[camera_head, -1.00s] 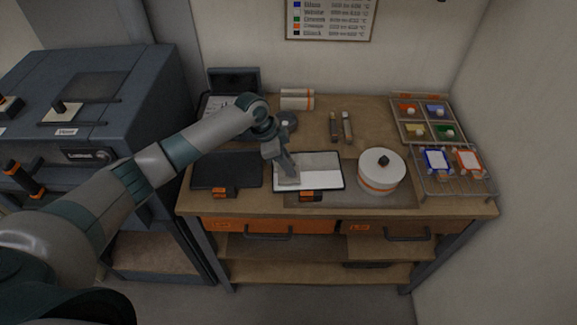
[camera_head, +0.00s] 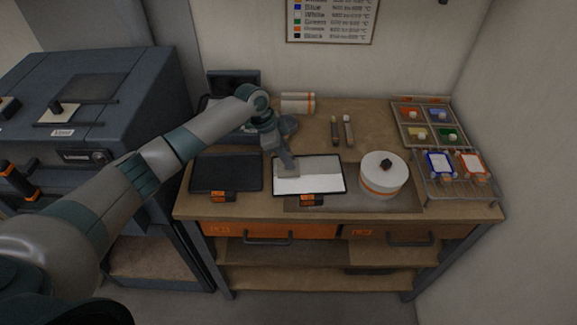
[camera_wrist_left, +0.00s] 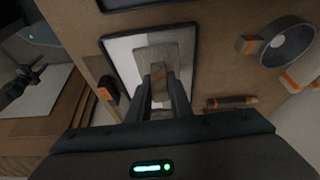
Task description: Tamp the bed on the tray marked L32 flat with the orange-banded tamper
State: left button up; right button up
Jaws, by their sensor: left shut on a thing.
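My left gripper (camera_wrist_left: 160,95) is shut on the tamper's upright handle, which shows an orange-brown piece between the fingers. The tamper's flat grey block (camera_head: 287,167) is at the left end of the white bed (camera_head: 322,184), and it also shows in the left wrist view (camera_wrist_left: 183,47). The block looks to rest on the bed, though exact contact is hard to tell. The bed lies in a dark-rimmed tray (camera_head: 345,181) with an orange tag (camera_head: 312,199) in front, too small to read. The bed shows a greyer far part and a brighter near part. My right gripper is not in view.
A dark tray (camera_head: 227,172) is to the left. A white orange-banded round container (camera_head: 382,181) stands to the right. Behind are two slim tools (camera_head: 341,131), a white roll (camera_head: 297,103) and a grey round dish (camera_head: 288,123). Racks (camera_head: 455,182) with coloured items fill the right end.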

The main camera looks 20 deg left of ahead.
pick_arm(q)
jog(key=shift+w+a+b, duration=0.3)
jog(key=shift+w+b, duration=0.1)
jog(key=shift+w, duration=0.45)
jog(key=shift+f+b, duration=0.4)
jog(key=shift+f, duration=0.4)
jog(key=shift+f, duration=0.25)
jog(key=shift+s+f, duration=0.15)
jog(key=shift+f, duration=0.05)
dwell(1.2)
jog(key=shift+r+p, duration=0.9)
jog(key=shift+r, duration=0.35)
